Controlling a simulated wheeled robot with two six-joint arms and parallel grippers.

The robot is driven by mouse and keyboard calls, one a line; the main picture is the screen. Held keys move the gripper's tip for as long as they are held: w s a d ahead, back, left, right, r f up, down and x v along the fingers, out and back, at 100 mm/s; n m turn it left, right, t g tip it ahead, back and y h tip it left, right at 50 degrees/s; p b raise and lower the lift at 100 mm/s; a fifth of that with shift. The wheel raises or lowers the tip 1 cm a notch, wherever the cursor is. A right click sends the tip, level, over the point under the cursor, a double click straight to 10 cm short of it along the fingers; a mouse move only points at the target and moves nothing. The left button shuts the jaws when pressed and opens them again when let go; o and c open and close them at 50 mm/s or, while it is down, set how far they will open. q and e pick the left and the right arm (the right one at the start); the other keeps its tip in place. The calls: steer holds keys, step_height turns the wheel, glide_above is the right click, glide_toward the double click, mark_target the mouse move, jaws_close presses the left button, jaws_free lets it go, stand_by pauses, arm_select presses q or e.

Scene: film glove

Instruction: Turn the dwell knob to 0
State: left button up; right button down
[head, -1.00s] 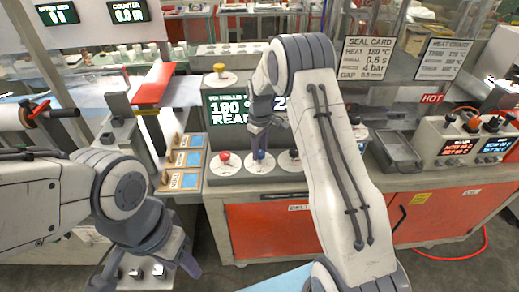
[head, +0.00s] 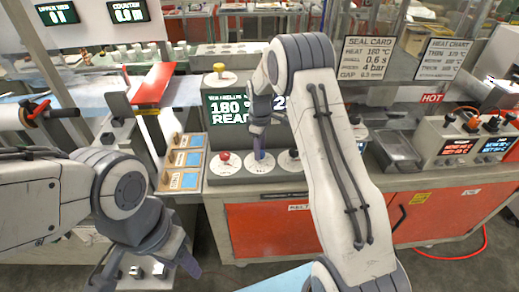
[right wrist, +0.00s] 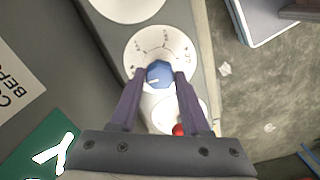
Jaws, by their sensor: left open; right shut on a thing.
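A blue knob (right wrist: 159,72) sits on a round white dial (right wrist: 184,45) with small marks too blurred to read; a pale mark on the knob points left in the right wrist view. My right gripper (right wrist: 158,84) is shut on the blue knob, with a finger on each side of it. In the head view, the right gripper (head: 259,150) comes down over the middle dial and mostly hides the knob. My left gripper (head: 150,272) is open and empty at the lower left, away from the panel.
A red knob (head: 225,157) stands on the dial to the left, and a black knob (head: 294,154) on the one to the right. A seal card (head: 369,58) stands behind.

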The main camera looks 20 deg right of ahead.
steer(key=shift+w+r, duration=0.15)
steer(key=shift+c, duration=2.2)
jaws_free()
steer(key=shift+o, duration=0.3)
step_height(320, 180, up, 10)
steer(key=b, duration=0.2)
steer(key=shift+r, duration=0.15)
